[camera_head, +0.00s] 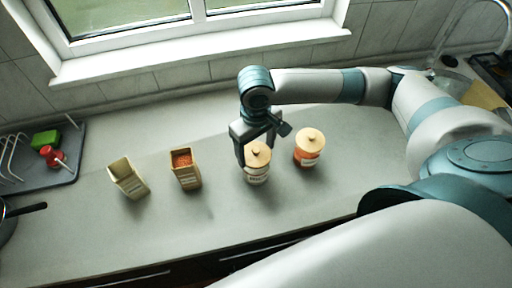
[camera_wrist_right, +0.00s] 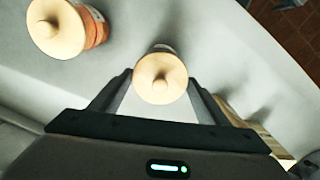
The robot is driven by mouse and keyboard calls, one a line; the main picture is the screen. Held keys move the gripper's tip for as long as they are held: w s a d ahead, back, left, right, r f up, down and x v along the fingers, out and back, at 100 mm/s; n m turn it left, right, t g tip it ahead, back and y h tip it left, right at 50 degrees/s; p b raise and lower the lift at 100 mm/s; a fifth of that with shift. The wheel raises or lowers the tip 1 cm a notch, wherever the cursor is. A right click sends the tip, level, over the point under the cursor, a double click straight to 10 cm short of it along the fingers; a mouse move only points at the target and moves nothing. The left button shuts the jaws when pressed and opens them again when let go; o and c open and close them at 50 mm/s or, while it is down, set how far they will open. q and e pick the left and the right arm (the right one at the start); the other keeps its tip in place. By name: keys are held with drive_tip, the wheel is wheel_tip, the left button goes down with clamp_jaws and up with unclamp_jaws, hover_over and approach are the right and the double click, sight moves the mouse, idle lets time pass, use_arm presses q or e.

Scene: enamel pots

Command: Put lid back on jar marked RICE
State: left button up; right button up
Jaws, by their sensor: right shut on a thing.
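A cream jar (camera_head: 258,179) with a dark-lettered label stands right of the middle of the counter; I cannot read the label surely. A pale wooden lid (camera_head: 257,156) with a round knob is over its mouth, and it also shows in the right wrist view (camera_wrist_right: 160,76). My right gripper (camera_head: 256,149) reaches down from above with its fingers on either side of this lid, shut on it. The lid looks level and lined up with the jar; I cannot tell whether it rests on the rim. My left gripper is not in view.
A second lidded jar (camera_head: 307,150) with orange contents stands close to the right. Two open containers, one cream (camera_head: 128,179) and one with orange-red contents (camera_head: 186,170), stand to the left. A grey dish rack (camera_head: 66,178) is at far left. The front counter is clear.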

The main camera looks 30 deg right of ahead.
idle(0.3)
drive_tip(key=o, duration=1.4)
drive_tip(key=shift+c, duration=0.2)
drive_tip(key=shift+r, duration=0.1)
drive_tip(key=shift+r+p, duration=1.2)
drive_tip(key=shift+p, duration=0.3)
drive_tip(key=shift+r, duration=2.2)
